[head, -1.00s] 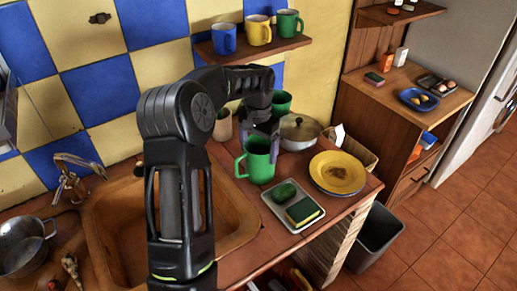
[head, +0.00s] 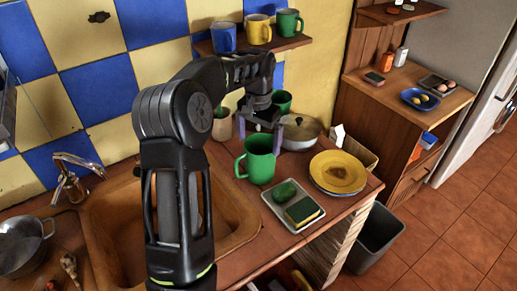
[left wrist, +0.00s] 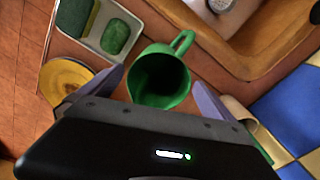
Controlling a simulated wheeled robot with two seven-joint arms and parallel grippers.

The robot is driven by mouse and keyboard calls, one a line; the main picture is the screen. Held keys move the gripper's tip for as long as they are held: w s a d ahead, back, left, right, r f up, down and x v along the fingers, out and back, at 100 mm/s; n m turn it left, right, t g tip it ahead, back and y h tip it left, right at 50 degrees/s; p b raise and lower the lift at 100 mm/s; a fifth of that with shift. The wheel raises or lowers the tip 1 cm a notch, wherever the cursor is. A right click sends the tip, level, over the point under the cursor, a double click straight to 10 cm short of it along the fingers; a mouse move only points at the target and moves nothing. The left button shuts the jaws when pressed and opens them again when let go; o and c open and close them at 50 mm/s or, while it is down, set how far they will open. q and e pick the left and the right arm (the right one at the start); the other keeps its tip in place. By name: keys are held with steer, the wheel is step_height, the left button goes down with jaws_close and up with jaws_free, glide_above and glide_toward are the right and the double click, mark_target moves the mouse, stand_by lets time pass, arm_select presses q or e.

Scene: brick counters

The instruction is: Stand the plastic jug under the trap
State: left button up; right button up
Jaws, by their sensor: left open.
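A green jug (head: 258,160) with a handle on its left stands upright on the wooden counter, right of the sink. In the left wrist view the jug (left wrist: 160,82) shows from above, mouth open and dark inside. My left gripper (head: 260,129) is above and just behind the jug, open and empty. Its fingers (left wrist: 158,78) show on either side of the jug in the wrist view, with gaps. The trap is not visible. My right gripper is not in view.
A tray (head: 267,206) with a sponge and a green item lies in front of the jug. A yellow plate (head: 338,172), a lidded pot (head: 299,133), a beige cup (head: 222,125) and another green mug (head: 282,101) stand nearby. The sink (head: 236,232) is left; a grey bin (head: 372,240) is on the floor.

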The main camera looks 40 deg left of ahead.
arm_select(q)
step_height(320, 180, up, 8)
steer(key=p, duration=0.2)
steer(key=shift+c, duration=0.6)
